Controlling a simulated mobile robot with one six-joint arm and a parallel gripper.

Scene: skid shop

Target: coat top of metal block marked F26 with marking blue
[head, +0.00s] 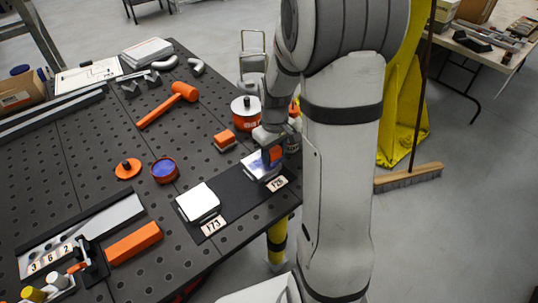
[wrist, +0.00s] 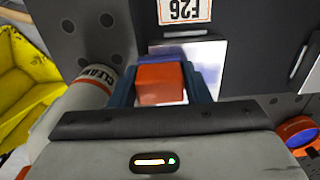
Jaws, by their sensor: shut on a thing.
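The metal block marked F26 (head: 255,166) lies on a dark mat on the bench, its tag (head: 276,184) in front. Its top shows bluish-violet patches and pale bright areas; part is hidden by my gripper. My gripper (head: 273,152) is shut on an orange applicator block with a blue underside (wrist: 160,82). The applicator is over the F26 block (wrist: 208,56), seemingly at its top surface; I cannot tell if it touches. The tag F26 (wrist: 184,10) shows upside down in the wrist view. An open tin of blue (head: 164,170) stands left of the mat, its orange lid (head: 128,168) beside it.
A second metal block (head: 198,202) with its own tag (head: 213,224) lies on the same mat (head: 228,186). Near my gripper stand a white bottle marked CLEAN (wrist: 92,92), a red can (head: 246,112) and an orange block (head: 225,139). An orange mallet (head: 168,105) lies farther back.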

